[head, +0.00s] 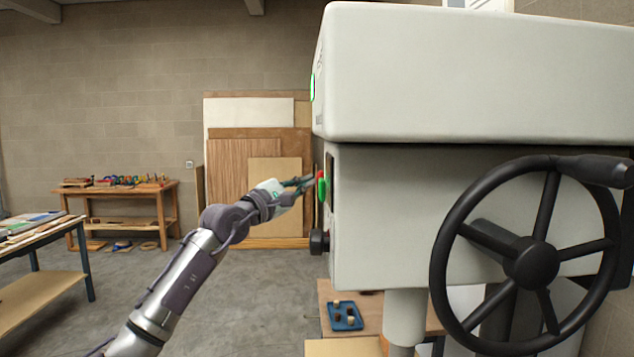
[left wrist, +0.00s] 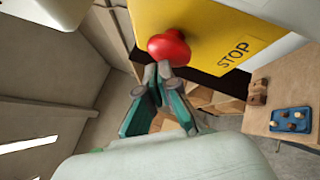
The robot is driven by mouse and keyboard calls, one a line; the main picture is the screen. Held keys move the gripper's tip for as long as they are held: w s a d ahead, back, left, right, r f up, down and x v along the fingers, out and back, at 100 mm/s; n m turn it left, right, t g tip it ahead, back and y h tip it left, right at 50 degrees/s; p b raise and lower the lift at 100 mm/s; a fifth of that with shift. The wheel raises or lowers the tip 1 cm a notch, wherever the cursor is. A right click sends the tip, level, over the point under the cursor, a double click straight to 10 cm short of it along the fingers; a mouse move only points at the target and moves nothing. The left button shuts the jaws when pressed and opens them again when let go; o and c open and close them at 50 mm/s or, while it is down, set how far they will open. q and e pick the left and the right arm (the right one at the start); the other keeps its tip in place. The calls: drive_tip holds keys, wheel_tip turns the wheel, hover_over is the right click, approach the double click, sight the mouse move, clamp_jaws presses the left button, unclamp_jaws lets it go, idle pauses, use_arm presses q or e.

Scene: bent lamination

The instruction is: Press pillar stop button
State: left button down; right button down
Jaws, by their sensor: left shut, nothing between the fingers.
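The stop button is a red mushroom knob (left wrist: 170,47) on a yellow panel (left wrist: 215,30) marked STOP, in the left wrist view. In the head view, small red and green parts (head: 321,188) show on the left side of the grey pillar machine (head: 400,210). My left gripper (head: 311,180) reaches in from the left with its tips at these parts. In the left wrist view the shut fingertips (left wrist: 157,72) are right by the lower edge of the red knob. I cannot tell whether they touch it. My right gripper is in neither view.
A black handwheel (head: 530,262) stands out on the machine's near side. A black knob (head: 319,241) sits below the button area. A blue tray (head: 345,316) with small pieces lies on a low wooden surface. Workbenches stand at left; boards lean on the back wall.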

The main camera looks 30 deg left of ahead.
use_arm(q)
drive_tip(key=shift+w+d, duration=0.2)
drive_tip(key=shift+d, duration=0.15)
idle(0.4)
drive_tip(key=shift+a, duration=0.1)
drive_tip(key=shift+s+a, duration=0.5)
drive_tip(key=shift+a, duration=0.2)
drive_tip(key=s+a+b, duration=0.1)
drive_tip(key=a, duration=0.2)
drive_tip(key=s+a+b, duration=0.1)
drive_tip(key=shift+s+a+b, duration=0.15)
drive_tip(key=shift+s+b, duration=0.15)
